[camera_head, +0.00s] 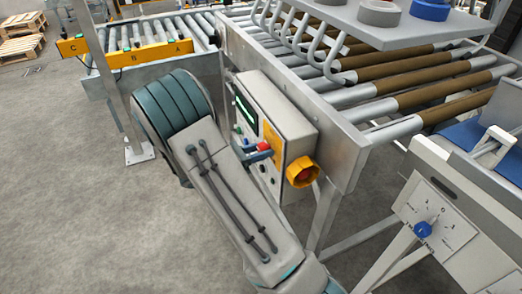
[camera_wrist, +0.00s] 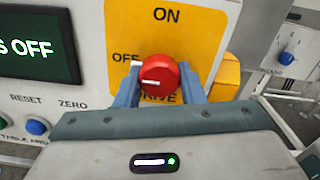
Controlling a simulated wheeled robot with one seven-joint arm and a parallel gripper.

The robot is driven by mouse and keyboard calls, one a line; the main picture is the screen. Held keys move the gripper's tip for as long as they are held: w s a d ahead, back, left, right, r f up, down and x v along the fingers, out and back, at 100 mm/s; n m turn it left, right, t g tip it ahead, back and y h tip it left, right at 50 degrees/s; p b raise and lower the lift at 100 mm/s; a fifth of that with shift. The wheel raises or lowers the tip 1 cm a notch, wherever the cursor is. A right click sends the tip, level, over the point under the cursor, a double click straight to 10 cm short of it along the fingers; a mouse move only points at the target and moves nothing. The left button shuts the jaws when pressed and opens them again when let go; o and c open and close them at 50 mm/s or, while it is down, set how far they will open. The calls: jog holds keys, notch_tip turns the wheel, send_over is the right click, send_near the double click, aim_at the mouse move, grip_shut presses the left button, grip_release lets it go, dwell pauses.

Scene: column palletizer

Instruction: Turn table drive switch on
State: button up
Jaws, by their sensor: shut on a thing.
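The table drive switch is a red round knob (camera_wrist: 158,72) on a yellow plate (camera_wrist: 200,40) marked ON at the top, OFF at the left and DRIVE below. Its white pointer mark lies roughly level, its end toward the left, by OFF. My gripper (camera_wrist: 161,78) has one blue-grey finger on each side of the knob and is shut on it. In the head view, the red knob (camera_head: 264,146) shows at the front of the grey control box (camera_head: 285,105), with my gripper (camera_head: 258,153) at it. My arm hides part of the box's face.
A blue button (camera_wrist: 37,127) sits below the RESET and ZERO labels. A yellow housing with a red button (camera_head: 302,172) juts out right of the knob. Roller conveyors (camera_head: 400,85) stand behind; open floor (camera_head: 80,200) lies left.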

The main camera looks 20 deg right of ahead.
jog(key=shift+m, duration=0.3)
jog(key=m+b, duration=0.1)
jog(key=m, duration=0.2)
jog(key=shift+w+f+m+b, duration=0.1)
jog(key=shift+f+m+b, duration=0.05)
jog(key=shift+m+b, duration=0.2)
jog(key=m+b, duration=0.3)
jog(key=m, duration=0.2)
jog(key=shift+w, duration=0.1)
jog(key=m+b, duration=0.3)
jog(key=m, duration=0.2)
jog(key=shift+r+m+b, duration=0.2)
jog(key=shift+m+b, duration=1.05)
jog(key=shift+m, duration=0.5)
jog(key=o, duration=1)
jog(key=shift+r, duration=0.1)
jog(key=shift+a, duration=0.1)
